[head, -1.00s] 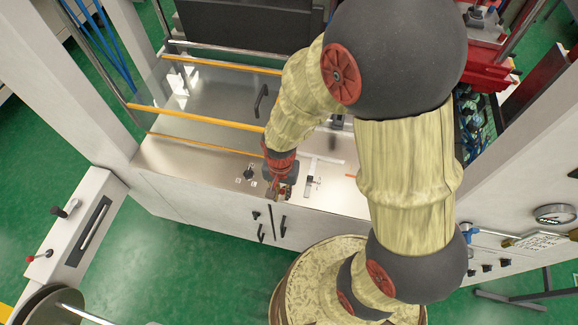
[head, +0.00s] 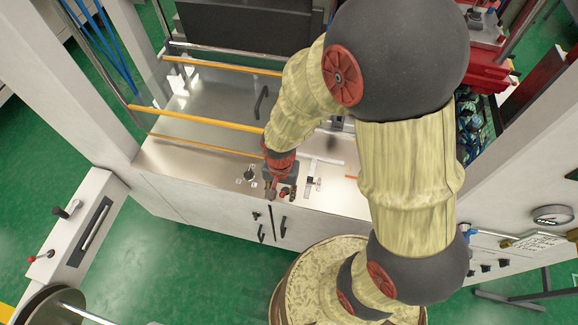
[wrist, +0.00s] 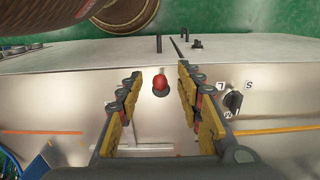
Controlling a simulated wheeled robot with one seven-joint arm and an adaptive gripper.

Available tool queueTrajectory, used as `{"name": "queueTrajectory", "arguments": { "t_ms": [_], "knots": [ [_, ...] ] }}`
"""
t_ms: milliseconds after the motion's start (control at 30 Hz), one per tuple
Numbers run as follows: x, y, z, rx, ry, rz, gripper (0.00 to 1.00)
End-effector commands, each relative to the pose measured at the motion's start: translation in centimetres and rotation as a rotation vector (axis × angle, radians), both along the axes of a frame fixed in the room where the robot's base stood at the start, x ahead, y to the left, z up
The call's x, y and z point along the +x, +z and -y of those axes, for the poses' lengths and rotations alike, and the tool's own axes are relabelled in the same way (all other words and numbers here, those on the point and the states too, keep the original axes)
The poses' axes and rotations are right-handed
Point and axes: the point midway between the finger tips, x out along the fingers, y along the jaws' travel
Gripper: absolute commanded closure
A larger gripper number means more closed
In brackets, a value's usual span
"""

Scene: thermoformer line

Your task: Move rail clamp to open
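My gripper (head: 276,190) hangs over the front strip of the machine's metal top. In the wrist view the gripper (wrist: 160,77) is open, with its two yellow-padded fingers well apart. A red ball-topped lever (wrist: 160,85) shows in the gap between the fingers, not visibly touched by either. No readable label marks which control is the rail clamp, so I cannot tell whether this lever is it. In the head view small dark and red parts beside the fingers are too small to identify.
A black rotary knob (wrist: 233,100) with letters around it stands beside the right finger in the wrist view; it also shows in the head view (head: 249,174). A slotted plate (head: 312,181) lies right of the gripper. Black handles (head: 283,227) are on the cabinet front.

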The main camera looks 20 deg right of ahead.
Motion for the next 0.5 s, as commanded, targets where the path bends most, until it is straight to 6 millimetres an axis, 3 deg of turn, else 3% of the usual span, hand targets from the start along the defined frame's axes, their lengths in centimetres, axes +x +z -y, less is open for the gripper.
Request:
{"name": "queueTrajectory", "arguments": {
  "t_ms": [500],
  "knots": [
    [0.1,5.1,0.0,0.000,0.000,0.001,0.64]
  ]
}}
